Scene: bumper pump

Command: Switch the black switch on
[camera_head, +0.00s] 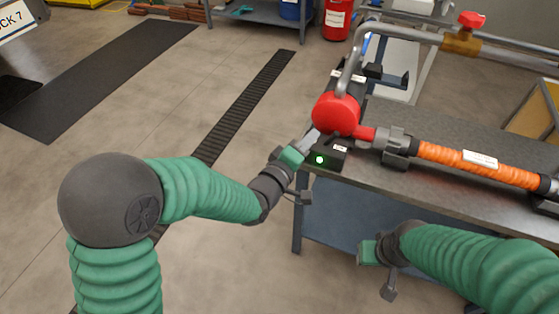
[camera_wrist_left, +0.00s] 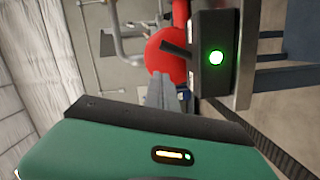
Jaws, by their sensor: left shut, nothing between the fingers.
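The black switch is a small box (camera_head: 329,152) at the near left corner of the grey table, with a lit green light (camera_head: 319,159) on its face. In the left wrist view the switch box (camera_wrist_left: 208,78) shows the green light and a black lever (camera_wrist_left: 176,49) sticking out to the left. My left gripper (camera_head: 312,137) is shut and empty, right beside the switch box and below the red pump part. Its grey fingers (camera_wrist_left: 160,90) also show in the left wrist view, near the lever; contact cannot be told. My right gripper (camera_head: 389,288) hangs low in front of the table; its fingers are unclear.
The red round pump part (camera_head: 336,115) with a grey pipe stands just behind the switch. An orange hose (camera_head: 476,163) runs right along the table (camera_head: 425,185). A red valve handle (camera_head: 472,19) sits at the back. The floor to the left is open.

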